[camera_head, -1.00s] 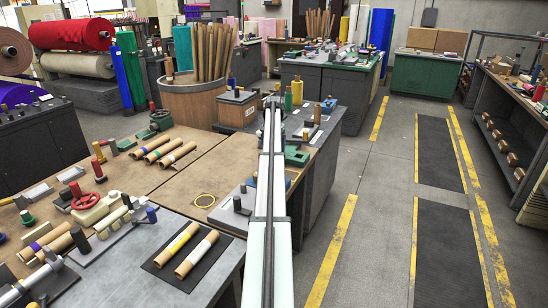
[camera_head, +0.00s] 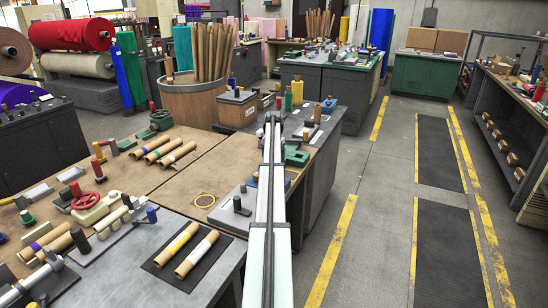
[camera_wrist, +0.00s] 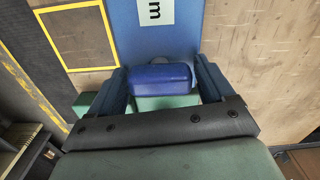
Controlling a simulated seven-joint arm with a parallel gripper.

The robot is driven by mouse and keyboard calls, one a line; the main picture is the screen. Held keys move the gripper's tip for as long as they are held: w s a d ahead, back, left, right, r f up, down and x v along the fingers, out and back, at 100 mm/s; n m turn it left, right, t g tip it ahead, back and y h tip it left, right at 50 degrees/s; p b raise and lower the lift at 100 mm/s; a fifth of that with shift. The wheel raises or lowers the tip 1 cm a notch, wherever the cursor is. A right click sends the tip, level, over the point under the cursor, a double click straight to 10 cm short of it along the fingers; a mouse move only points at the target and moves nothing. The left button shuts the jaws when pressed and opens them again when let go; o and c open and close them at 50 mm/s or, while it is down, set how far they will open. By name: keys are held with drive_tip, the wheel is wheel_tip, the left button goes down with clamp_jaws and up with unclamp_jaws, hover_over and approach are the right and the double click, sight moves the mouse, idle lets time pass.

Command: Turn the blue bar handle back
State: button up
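The blue bar handle (camera_wrist: 158,77) shows in the middle of the wrist view, sitting slightly tilted. A pale green part lies just below it in the picture. My gripper (camera_wrist: 160,75) has its two fingers wide apart, one on each side of the handle. The gaps between fingers and handle are very small, and I cannot tell whether they touch. In the head view my arm reaches up the middle of the picture over the bench. There I cannot make out the handle or the fingertips.
A blue panel with a white label (camera_wrist: 153,12) lies beyond the handle. A yellow square outline (camera_wrist: 78,37) is on the board to its left. In the head view, a green block (camera_head: 297,158) stands right of my arm, and two rolls lie on a dark mat (camera_head: 168,262) to the left.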

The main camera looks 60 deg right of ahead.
drive_tip(key=c, duration=0.9)
drive_tip(key=n, duration=0.8)
drive_tip(key=shift+n, duration=0.3)
drive_tip(key=n, duration=0.3)
drive_tip(key=shift+f+n, duration=0.1)
drive_tip(key=shift+n, duration=0.3)
drive_tip(key=n, duration=0.4)
drive_tip(key=shift+c, duration=0.2)
drive_tip(key=o, duration=1.1)
